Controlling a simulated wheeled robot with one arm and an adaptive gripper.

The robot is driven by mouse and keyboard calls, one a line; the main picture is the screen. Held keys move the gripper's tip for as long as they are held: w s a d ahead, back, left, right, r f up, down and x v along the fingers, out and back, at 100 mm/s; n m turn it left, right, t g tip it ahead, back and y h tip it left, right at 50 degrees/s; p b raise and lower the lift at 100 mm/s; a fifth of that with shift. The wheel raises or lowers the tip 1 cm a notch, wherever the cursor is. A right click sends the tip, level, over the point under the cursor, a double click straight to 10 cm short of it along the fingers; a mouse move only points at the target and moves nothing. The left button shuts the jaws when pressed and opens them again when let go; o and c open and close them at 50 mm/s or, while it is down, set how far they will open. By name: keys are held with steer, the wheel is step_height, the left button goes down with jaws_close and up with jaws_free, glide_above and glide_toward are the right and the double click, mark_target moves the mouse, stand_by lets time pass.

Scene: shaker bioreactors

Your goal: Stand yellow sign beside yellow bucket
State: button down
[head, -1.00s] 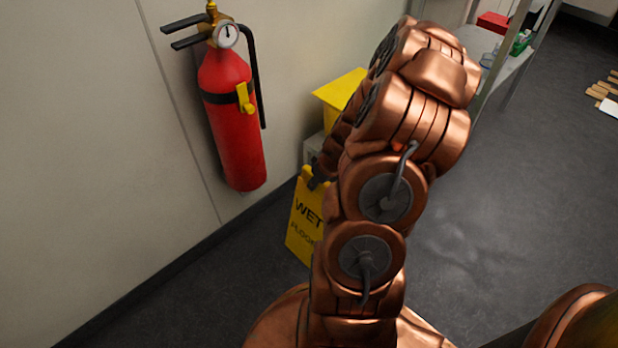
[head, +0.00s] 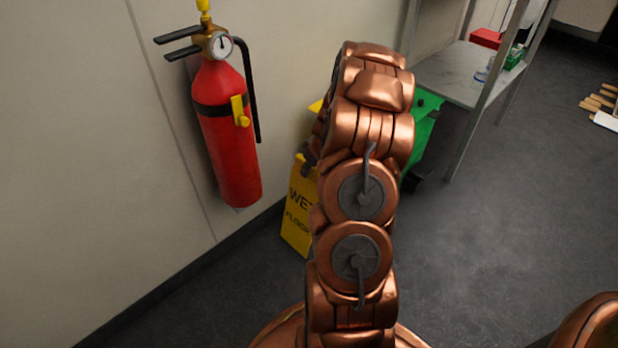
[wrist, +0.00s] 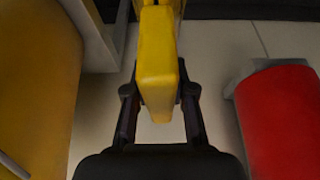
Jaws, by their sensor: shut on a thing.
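The yellow wet-floor sign (head: 297,220) shows in the head view by the wall, left of my arm, partly hidden by it. Whether its foot touches the floor is unclear. My gripper (wrist: 160,95) is shut on the top of the sign, which also shows between the fingers in the wrist view (wrist: 157,60). In the head view, the gripper is mostly hidden behind my arm. A large yellow surface, apparently the yellow bucket (wrist: 35,80), fills the left of the wrist view. Only a small yellow corner (head: 315,106) shows behind my arm in the head view.
A red fire extinguisher (head: 228,135) hangs on the wall left of the sign; it also shows at the right of the wrist view (wrist: 285,120). A green bin (head: 421,125) stands behind my arm beside a metal-legged table (head: 450,72).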

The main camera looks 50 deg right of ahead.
mark_target(309, 176)
steer(key=shift+f+b, duration=0.75)
steer(key=shift+f, duration=1.15)
steer(key=c, duration=1)
jaws_free()
